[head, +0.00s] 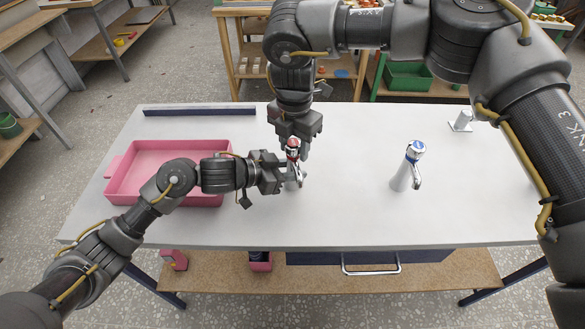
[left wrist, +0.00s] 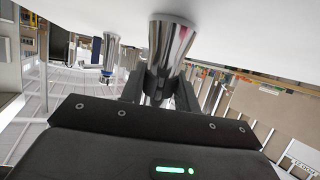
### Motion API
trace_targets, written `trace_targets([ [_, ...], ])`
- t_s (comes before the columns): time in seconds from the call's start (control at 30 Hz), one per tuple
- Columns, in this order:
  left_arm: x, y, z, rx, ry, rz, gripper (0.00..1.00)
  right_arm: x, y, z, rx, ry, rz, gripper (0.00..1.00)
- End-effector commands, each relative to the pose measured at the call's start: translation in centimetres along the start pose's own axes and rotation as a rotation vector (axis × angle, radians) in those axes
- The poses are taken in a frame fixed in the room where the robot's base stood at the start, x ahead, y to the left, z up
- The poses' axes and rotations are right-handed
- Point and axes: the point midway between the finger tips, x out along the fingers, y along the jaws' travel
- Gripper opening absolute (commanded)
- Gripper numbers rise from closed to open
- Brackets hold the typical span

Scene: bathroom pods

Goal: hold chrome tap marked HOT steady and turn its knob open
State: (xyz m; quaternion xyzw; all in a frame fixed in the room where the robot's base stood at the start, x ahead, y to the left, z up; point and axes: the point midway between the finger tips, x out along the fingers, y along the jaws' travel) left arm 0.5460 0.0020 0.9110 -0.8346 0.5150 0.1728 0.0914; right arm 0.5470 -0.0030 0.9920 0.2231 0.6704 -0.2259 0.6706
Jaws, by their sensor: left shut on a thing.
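The chrome tap with the red knob (head: 292,149) stands on the white table, near its middle. Any lettering on it is too small to read. My left gripper (head: 288,173) comes in from the left and is shut on the tap's body; the left wrist view shows the chrome body (left wrist: 168,48) between the fingers, upside down. My right gripper (head: 293,142) is above the tap, pointing down, with its fingers at the sides of the red knob. I cannot tell whether those fingers touch the knob.
A second chrome tap with a blue knob (head: 416,147) stands to the right on the white table (head: 345,215). A pink tray (head: 135,190) lies at left, partly behind my left arm. A dark bar (head: 198,110) lies along the back edge. A small white fixture (head: 461,121) is at back right.

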Motion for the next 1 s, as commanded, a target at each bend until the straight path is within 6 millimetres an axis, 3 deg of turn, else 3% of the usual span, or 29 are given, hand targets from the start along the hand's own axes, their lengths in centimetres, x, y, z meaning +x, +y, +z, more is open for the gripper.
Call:
trace_targets([
  [0.33,0.05,0.13,-0.03,-0.001,0.001,0.003,0.04,-0.08,0.23,-0.21,-0.068,0.004,0.006,0.23],
  [0.8,0.07,0.05,-0.01,-0.002,0.000,0.001,0.04,-0.10,0.15,-0.25,-0.877,0.002,0.005,0.22],
  [1.0,0.05,-0.01,0.01,-0.002,-0.001,-0.001,0.04,-0.11,0.15,-0.28,-1.007,0.003,0.006,0.22],
])
